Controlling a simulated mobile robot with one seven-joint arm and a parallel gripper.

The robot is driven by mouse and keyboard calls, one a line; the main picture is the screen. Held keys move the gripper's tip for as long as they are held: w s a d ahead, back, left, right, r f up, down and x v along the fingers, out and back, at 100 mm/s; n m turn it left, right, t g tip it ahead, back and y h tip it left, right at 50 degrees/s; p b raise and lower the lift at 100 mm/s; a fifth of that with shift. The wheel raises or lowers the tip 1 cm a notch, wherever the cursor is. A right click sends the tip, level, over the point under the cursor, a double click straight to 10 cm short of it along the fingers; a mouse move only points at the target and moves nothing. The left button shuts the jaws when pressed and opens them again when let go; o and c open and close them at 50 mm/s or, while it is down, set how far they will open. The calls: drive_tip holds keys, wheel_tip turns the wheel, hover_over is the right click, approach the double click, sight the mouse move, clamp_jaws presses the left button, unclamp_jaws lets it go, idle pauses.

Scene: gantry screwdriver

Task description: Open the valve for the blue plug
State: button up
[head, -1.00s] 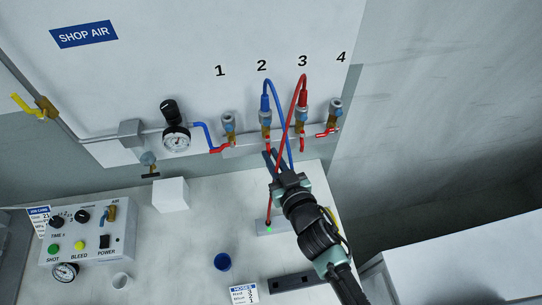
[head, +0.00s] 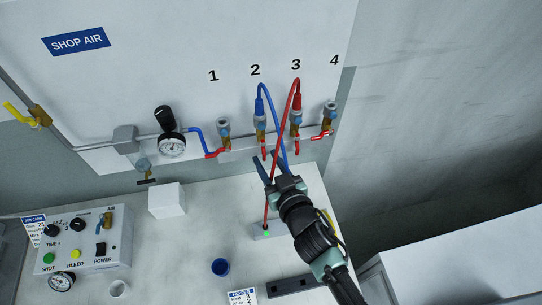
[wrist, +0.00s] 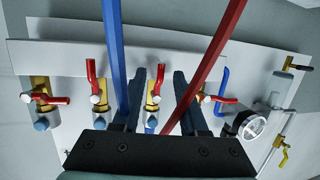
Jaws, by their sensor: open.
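The blue plug (head: 259,105) sits in outlet 2 on the wall, with a blue hose looping down from it. Its valve has a red handle (head: 263,150) pointing straight down, in line with the fitting. In the wrist view this red handle (wrist: 157,75) shows upright between my fingertips in the picture. My gripper (head: 264,159) is open, just below and in front of that handle, with a finger to either side. It looks empty. The wrist view shows both dark fingers (wrist: 159,76) spread apart.
The red plug (head: 297,102) is in outlet 3, its handle (head: 297,146) also down. Handles at outlets 1 (head: 215,154) and 4 (head: 322,135) lie sideways. The red hose (wrist: 215,55) and blue hose (wrist: 116,55) pass close to my fingers. A white block (head: 166,200) stands on the bench.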

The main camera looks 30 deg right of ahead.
drive_tip(key=shift+s, duration=0.15)
drive_tip(key=b+v, duration=0.1)
drive_tip(key=v, duration=1.1)
drive_tip(key=shift+s, duration=0.3)
drive_tip(key=shift+r, duration=0.15)
drive_tip(key=w+a+r+m+t, duration=0.2)
drive_tip(key=w+a+r, duration=0.6)
drive_tip(key=a+r, duration=0.15)
drive_tip(key=w+a+r+t, duration=0.2)
drive_tip(key=r, duration=0.6)
drive_tip(key=w+a+r+t, duration=0.1)
drive_tip(key=w+a+r, duration=0.1)
drive_tip(key=r, duration=0.7)
drive_tip(key=s+a+r+n+t, duration=0.1)
drive_tip(key=s+r+t, duration=0.1)
drive_tip(key=r, duration=0.8)
drive_tip(key=s+a+r+n+t+y, duration=0.1)
drive_tip(key=s+r, duration=0.3)
drive_tip(key=r, duration=0.5)
drive_tip(key=s+a+r+t, duration=0.2)
drive_tip(key=s+r+t, duration=0.1)
drive_tip(key=r, duration=0.7)
drive_tip(key=shift+r+n+t, duration=0.4)
drive_tip(key=shift+s+a, duration=0.1)
drive_tip(key=shift+s, duration=0.05)
